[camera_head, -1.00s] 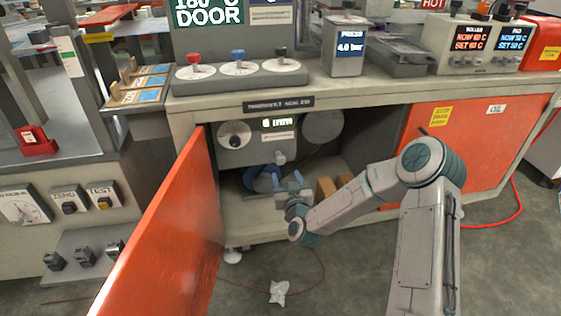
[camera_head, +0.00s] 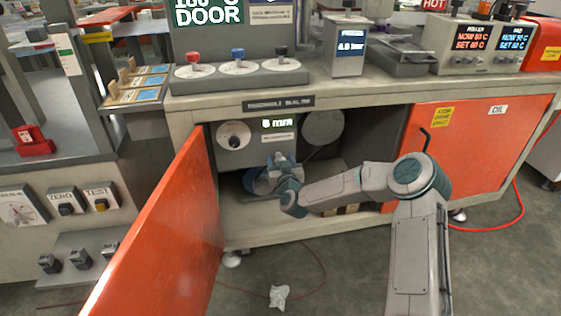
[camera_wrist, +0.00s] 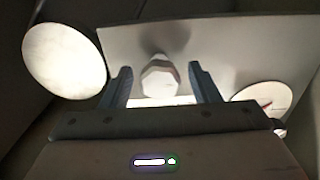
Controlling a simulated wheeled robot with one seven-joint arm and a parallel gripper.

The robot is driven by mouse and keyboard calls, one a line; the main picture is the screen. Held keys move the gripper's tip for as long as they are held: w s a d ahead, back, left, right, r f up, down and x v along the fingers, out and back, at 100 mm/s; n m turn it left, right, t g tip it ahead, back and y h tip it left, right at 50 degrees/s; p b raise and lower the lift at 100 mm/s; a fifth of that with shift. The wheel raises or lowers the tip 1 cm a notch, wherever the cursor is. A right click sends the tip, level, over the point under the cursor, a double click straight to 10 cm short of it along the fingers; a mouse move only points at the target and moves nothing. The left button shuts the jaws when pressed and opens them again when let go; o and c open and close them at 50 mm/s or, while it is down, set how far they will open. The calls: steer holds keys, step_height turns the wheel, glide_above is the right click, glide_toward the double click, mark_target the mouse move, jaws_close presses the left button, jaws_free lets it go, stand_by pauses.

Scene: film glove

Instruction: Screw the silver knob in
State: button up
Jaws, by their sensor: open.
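The silver knob (camera_wrist: 158,75) is a pale faceted knob on the grey panel (camera_wrist: 210,42) inside the open cabinet. In the wrist view it stands between the two fingers of my gripper (camera_wrist: 159,69), with a visible gap on each side. The fingers are open and hold nothing. In the head view my gripper (camera_head: 280,161) is at the lower part of the panel and covers the knob. The lit display (camera_head: 280,123) above reads "5 mm".
The open orange door (camera_head: 165,225) stands left of my arm. A white dial (camera_head: 233,136) and a grey disc (camera_head: 322,127) flank the display. A blue round object (camera_head: 262,182) lies below the panel. The worktop (camera_head: 375,84) overhangs the opening.

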steer(key=c, duration=1)
steer(key=shift+o, duration=0.2)
steer(key=shift+m, duration=0.3)
steer(key=m+b, duration=0.2)
steer(key=m, duration=0.2)
steer(key=shift+d+f+b, duration=0.1)
steer(key=shift+b, duration=0.3)
steer(key=m+b, duration=0.2)
steer(key=m, duration=0.3)
steer(key=shift+d+f, duration=0.1)
steer(key=m+b, duration=0.2)
steer(key=m, duration=0.2)
steer(key=shift+m+b, duration=0.9)
steer(key=shift+m, duration=1.2)
